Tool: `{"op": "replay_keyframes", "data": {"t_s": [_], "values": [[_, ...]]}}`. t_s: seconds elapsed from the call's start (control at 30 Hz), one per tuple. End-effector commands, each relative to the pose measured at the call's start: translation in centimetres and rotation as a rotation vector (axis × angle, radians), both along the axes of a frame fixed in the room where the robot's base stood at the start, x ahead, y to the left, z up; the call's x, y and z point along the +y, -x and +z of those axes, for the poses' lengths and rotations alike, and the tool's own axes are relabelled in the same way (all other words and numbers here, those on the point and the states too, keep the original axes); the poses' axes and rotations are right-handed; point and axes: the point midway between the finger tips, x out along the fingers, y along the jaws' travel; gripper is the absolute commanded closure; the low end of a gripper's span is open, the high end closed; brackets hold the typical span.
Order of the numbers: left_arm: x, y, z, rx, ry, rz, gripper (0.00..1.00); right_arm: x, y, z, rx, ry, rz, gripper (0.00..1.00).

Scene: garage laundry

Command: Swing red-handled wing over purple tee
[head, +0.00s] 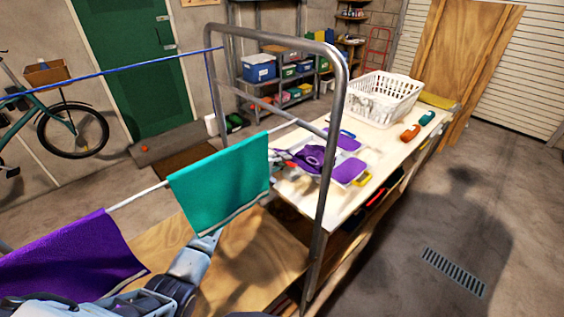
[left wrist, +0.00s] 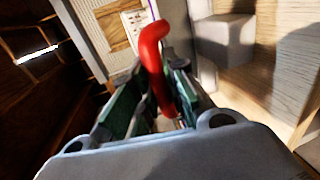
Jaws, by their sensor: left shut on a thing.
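The purple tee (head: 312,157) lies on the pale folding board on the workbench, with purple parts also on the right side of the board. My left arm passes behind the hanging teal cloth, and my left gripper (head: 282,157) shows small at the board's left side. In the left wrist view the red handle (left wrist: 152,55) stands between the fingers of my left gripper (left wrist: 160,105), which is shut on it. The red-handled wing itself is mostly hidden, and I cannot tell its angle. My right gripper is not in view.
A grey metal rack frame (head: 335,130) rises in front of the workbench (head: 385,150). The teal cloth (head: 220,185) and a purple cloth (head: 75,260) hang from its rail. A white basket (head: 382,97) stands at the bench's far end. Floor is clear at right.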

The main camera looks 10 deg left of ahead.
Motion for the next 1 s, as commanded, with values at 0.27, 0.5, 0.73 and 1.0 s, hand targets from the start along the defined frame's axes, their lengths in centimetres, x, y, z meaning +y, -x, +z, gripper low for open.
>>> {"op": "replay_keyframes", "data": {"t_s": [0.27, 0.5, 0.73, 1.0], "values": [[0.04, -0.06, 0.18, -0.004, -0.001, 0.000, 0.78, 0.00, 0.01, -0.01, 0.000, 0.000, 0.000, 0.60], [0.02, -0.02, 0.07, -0.002, 0.000, 0.001, 0.63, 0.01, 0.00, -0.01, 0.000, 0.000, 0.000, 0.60], [0.04, 0.03, 0.02, -0.001, 0.000, 0.001, 0.63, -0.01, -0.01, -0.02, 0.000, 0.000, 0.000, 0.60], [0.58, 0.74, 0.11, -0.001, 0.000, 0.001, 0.63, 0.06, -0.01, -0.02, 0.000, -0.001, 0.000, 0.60]]}}
